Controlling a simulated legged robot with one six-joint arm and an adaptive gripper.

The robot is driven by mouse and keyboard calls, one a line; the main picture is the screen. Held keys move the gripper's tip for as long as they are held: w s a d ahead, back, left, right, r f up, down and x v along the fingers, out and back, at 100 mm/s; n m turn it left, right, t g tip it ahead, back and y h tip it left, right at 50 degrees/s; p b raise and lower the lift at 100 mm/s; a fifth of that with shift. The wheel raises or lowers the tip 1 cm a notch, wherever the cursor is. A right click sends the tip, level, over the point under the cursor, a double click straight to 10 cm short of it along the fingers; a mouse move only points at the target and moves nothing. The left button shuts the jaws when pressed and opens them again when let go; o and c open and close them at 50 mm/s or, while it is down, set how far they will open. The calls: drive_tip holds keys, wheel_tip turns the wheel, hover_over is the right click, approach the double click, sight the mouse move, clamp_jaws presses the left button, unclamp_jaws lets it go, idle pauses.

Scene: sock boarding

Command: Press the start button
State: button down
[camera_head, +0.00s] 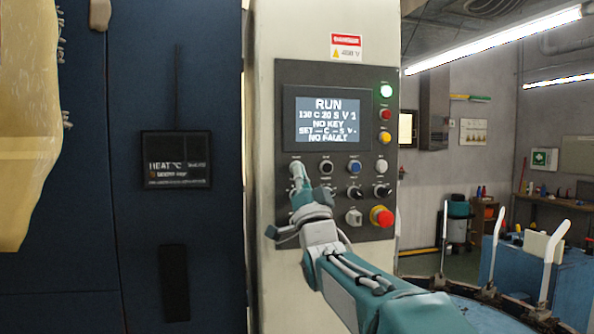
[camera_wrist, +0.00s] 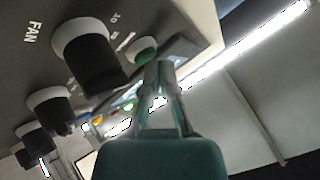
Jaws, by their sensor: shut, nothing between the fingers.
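The control panel (camera_head: 288,75) is on a cream cabinet column. Its screen (camera_head: 327,118) reads RUN, with NO KEY and NO FAULT below. My gripper (camera_head: 298,172) is shut and empty, its tips at the left end of the upper button row, where they cover most of the button there. In the wrist view the shut fingertips (camera_wrist: 160,68) are right beside a green button (camera_wrist: 142,50), which appears to be the start button. I cannot tell whether they touch it. Its label is not readable.
A red emergency stop (camera_head: 382,216) on a yellow base is at the panel's lower right. Black knobs (camera_head: 355,192) sit close below the button row; a FAN knob (camera_wrist: 85,50) is near my fingers. A green lamp (camera_head: 386,90) is lit at the upper right.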

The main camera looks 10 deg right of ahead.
drive_tip(key=shift+s, duration=0.55)
drive_tip(key=s, duration=0.5)
idle(0.7)
drive_tip(key=s+f+n+g+h, duration=0.1)
drive_tip(key=s+f+g, duration=0.4)
drive_tip(key=f, duration=0.4)
drive_tip(key=s+f+n+g+h, duration=0.1)
drive_tip(key=s+f+n+g, duration=0.1)
drive_tip(key=s+f+g, duration=0.6)
drive_tip(key=s+f+n+g+h, duration=0.1)
drive_tip(key=s+f+g, duration=0.2)
drive_tip(key=f, duration=0.8)
drive_tip(key=s+f+n+g, duration=0.2)
drive_tip(key=s+f+g, duration=0.3)
drive_tip(key=s+f, duration=0.4)
drive_tip(key=s, duration=0.3)
drive_tip(key=shift+f, duration=0.25)
